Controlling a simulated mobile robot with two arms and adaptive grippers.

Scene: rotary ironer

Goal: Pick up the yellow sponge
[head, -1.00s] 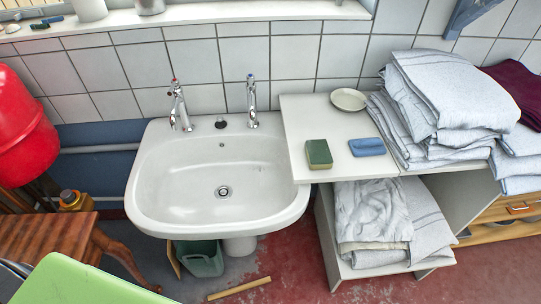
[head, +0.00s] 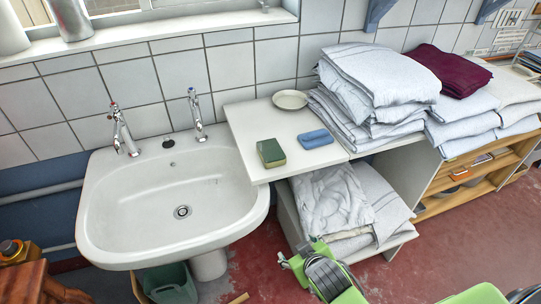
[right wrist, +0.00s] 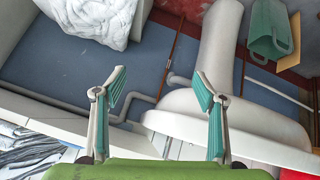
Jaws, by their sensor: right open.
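A small block-shaped sponge (head: 271,152) with a dark green top and a yellowish side lies on the white counter right of the sink. A flat blue sponge or cloth (head: 315,138) lies just right of it, apart from it. My right gripper is open and empty in the right wrist view (right wrist: 162,80), with its two teal-padded fingers spread apart. No sponge shows in that view. In the head view part of my green arm shows at the bottom, below the counter and in front of the shelf. My left gripper is not in view.
The white counter (head: 240,118) also holds a small plate (head: 290,99) at the back and stacked grey towels (head: 375,85) at its right. The sink (head: 170,200) with two taps adjoins on the left. Folded linen (head: 330,200) fills the shelf below. A green bin (head: 170,284) stands under the sink.

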